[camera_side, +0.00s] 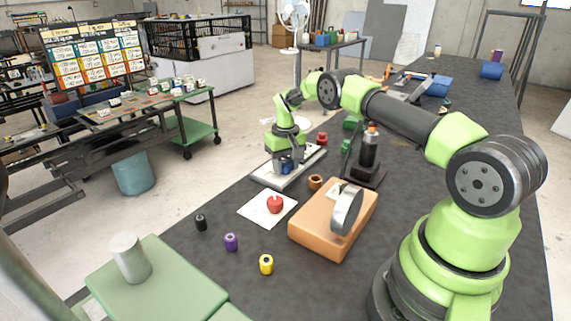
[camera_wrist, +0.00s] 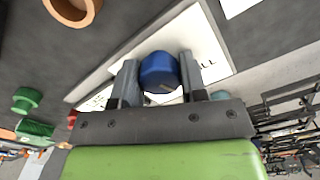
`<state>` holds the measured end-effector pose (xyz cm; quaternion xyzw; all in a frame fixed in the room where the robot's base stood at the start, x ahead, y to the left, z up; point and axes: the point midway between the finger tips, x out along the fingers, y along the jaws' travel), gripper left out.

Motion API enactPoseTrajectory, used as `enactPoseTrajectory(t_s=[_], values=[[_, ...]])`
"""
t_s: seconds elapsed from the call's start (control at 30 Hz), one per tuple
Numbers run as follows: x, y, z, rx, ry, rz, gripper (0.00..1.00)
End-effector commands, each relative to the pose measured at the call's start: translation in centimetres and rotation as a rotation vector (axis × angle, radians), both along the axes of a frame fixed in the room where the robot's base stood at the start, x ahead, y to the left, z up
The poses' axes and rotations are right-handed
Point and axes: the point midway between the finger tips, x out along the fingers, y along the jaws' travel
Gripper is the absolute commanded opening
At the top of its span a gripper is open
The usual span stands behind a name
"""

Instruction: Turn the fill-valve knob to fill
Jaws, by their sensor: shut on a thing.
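The fill-valve knob (camera_wrist: 159,72) is a blue round knob on a white plate (camera_wrist: 205,45) with dark lettering. In the wrist view, the letters "LL" show on the plate to the right of the knob, and more lettering at lower left is partly covered. My gripper (camera_wrist: 158,66) has one finger on each side of the knob and is shut on it. In the side view my gripper (camera_side: 286,166) points down over the white plate (camera_side: 266,180), and only a little of the blue knob shows between the fingers. The knob's pointer direction cannot be made out.
A copper-coloured ring (camera_side: 315,182) lies close by the plate. A black stand (camera_side: 368,160) and a brown block with a metal disc (camera_side: 320,225) are to the right. A red knob (camera_side: 274,204) sits on a white card. Black, purple and yellow (camera_side: 266,264) cylinders stand in front.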

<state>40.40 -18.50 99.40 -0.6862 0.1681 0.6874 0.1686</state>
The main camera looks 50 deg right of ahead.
Motion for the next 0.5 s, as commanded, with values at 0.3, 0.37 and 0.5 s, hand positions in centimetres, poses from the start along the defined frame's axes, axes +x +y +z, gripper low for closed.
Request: enactPoseTrajectory(t_s=[0.3,0.37,0.5], values=[[0.11,-0.12,0.08,-0.005,-0.006,0.266,0.16],[0.11,-0.12,0.08,-0.005,-0.006,0.307,0.16],[0.12,-0.12,0.08,-0.006,-0.006,0.384,0.16]])
